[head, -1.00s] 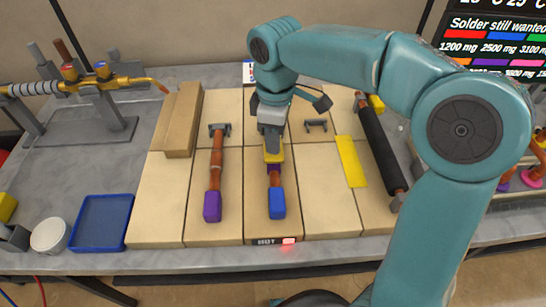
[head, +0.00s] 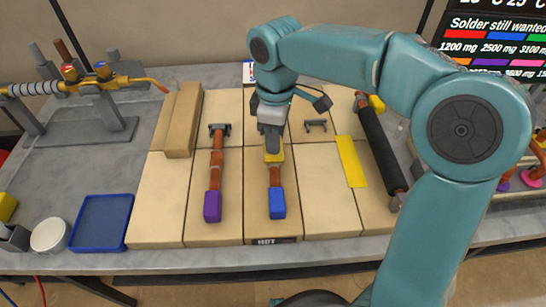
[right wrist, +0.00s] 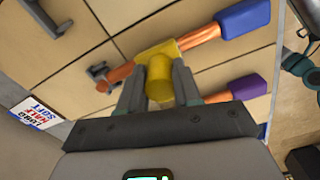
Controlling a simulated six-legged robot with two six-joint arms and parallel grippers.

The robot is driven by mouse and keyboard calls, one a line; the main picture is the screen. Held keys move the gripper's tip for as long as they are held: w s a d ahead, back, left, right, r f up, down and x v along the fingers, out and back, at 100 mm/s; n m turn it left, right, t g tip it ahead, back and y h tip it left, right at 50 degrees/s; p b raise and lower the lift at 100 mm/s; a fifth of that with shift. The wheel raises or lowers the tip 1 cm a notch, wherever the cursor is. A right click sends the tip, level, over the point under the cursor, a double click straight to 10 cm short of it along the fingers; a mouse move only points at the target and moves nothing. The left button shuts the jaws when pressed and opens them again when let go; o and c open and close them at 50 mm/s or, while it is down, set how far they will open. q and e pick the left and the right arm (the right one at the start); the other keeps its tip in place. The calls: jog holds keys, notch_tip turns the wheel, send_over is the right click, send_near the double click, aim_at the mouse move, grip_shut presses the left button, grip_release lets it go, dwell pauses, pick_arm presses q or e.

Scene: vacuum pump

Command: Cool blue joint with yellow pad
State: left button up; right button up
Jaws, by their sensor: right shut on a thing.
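The blue joint is a copper pipe with a blue end piece (head: 277,204), lying along the middle board; the blue end also shows in the right wrist view (right wrist: 245,18). The yellow pad (head: 274,156) sits on the pipe beyond the blue end. In the right wrist view the pad (right wrist: 160,84) has a round grip, and its head lies across the pipe and appears to touch it. My right gripper (head: 271,143) is shut on that grip, with a finger on either side. The pad hides the pipe beneath it. My left gripper is not in view.
A purple-ended copper pipe (head: 213,206) lies to the left. A flat yellow strip (head: 351,160) and a dark roller (head: 382,146) lie to the right. A blue tray (head: 76,246), a white round container (head: 49,235) and a torch stand (head: 88,131) are on the left.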

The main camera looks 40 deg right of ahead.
jog(key=shift+r, duration=0.15)
dwell(0.4)
notch_tip(320, 180, up, 9)
jog(key=p, duration=0.8)
jog(key=shift+p, duration=0.4)
